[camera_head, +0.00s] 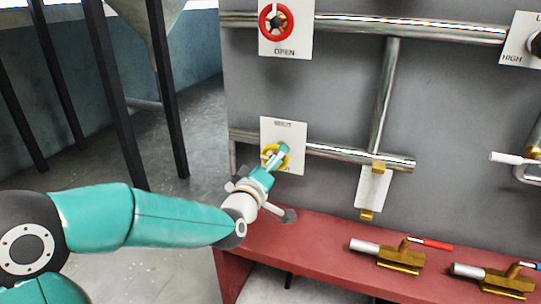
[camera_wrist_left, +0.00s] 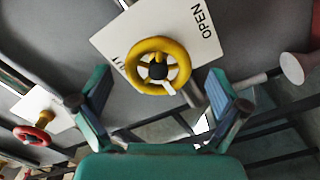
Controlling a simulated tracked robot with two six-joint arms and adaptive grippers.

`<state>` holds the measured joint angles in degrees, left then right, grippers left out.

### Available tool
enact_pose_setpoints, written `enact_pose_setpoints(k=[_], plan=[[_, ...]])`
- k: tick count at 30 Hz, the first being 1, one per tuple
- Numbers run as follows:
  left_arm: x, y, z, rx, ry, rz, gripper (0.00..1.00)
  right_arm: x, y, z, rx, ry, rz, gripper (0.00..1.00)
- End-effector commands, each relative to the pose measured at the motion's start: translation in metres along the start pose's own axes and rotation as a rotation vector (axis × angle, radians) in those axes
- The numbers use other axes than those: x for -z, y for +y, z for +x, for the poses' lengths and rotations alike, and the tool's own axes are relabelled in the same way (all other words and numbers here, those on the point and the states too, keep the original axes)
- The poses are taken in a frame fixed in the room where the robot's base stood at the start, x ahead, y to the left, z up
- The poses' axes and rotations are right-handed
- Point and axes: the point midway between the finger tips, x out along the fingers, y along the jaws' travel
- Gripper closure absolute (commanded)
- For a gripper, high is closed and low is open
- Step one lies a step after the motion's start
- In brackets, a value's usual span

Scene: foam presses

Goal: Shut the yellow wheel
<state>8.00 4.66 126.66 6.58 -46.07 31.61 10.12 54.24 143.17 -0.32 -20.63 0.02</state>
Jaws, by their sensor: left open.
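The yellow wheel (camera_head: 275,157) sits on a white plate (camera_head: 284,133) low on the grey panel. In the head view my left gripper (camera_head: 284,152) is in front of it and hides part of it. In the left wrist view the yellow wheel (camera_wrist_left: 158,66) shows whole, with a black hub, a white part on the hub, and the word OPEN on its plate. My left gripper (camera_wrist_left: 160,106) is open, its fingers spread to either side below the wheel; I cannot tell whether they touch it. My right gripper is not in view.
A red wheel (camera_head: 276,22) on an OPEN plate is above; a red wheel (camera_wrist_left: 32,135) also shows in the left wrist view. Chrome pipes (camera_head: 384,95) cross the panel. A red ledge (camera_head: 300,250) holds brass valves (camera_head: 400,257). Dark posts (camera_head: 115,90) stand at left.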

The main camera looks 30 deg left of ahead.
Motion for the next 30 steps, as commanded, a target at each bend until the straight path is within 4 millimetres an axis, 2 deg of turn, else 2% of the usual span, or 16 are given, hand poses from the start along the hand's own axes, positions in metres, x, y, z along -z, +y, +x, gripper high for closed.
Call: enact_pose_setpoints(k=[6,15,25,26,27,30], plan=[[0.0,0.0,0.017,0.0,0.0,0.001,0.01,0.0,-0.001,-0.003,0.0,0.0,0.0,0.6],[0.0,0.0,0.018,-0.001,0.001,0.001,0.03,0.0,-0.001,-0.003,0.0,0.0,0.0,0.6],[0.0,0.0,0.018,0.0,0.001,0.0,0.58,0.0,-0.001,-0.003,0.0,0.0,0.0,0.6],[0.0,0.0,0.018,0.001,0.001,0.0,0.62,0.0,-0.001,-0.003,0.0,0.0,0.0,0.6],[0.01,-0.007,0.021,0.003,0.003,0.001,0.61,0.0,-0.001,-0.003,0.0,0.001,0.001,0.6],[0.002,-0.003,0.019,0.003,0.0,-0.001,0.6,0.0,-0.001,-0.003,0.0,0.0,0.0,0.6]])
